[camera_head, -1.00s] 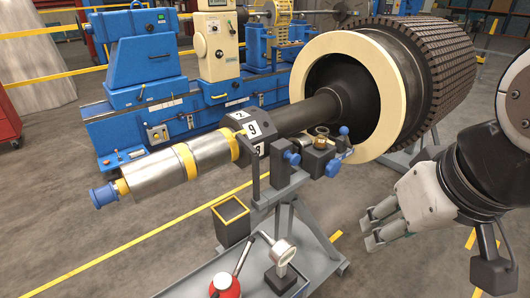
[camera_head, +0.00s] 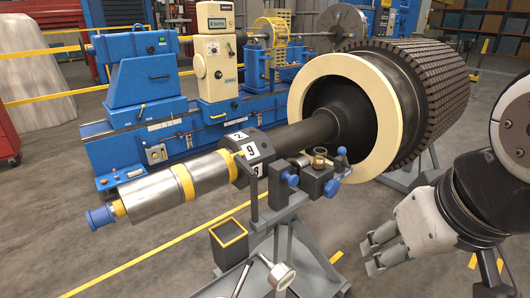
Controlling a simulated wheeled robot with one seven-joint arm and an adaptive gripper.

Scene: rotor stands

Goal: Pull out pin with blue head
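A black block on the rotor stand (camera_head: 318,183) carries a brass fitting and several blue-headed parts. One blue ball head (camera_head: 341,151) stands on a thin stem at its right. A blue knob (camera_head: 332,188) is on its front, and another blue knob (camera_head: 291,179) is on its left side. I cannot tell which of these is the pin. My gripper (camera_head: 373,253) is at lower right, its two fingers apart and empty, pointing left. In the picture it is below and right of the block, with a gap between them.
The large rotor (camera_head: 425,95) with its cream ring (camera_head: 300,115) and shaft spans the view behind the block.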

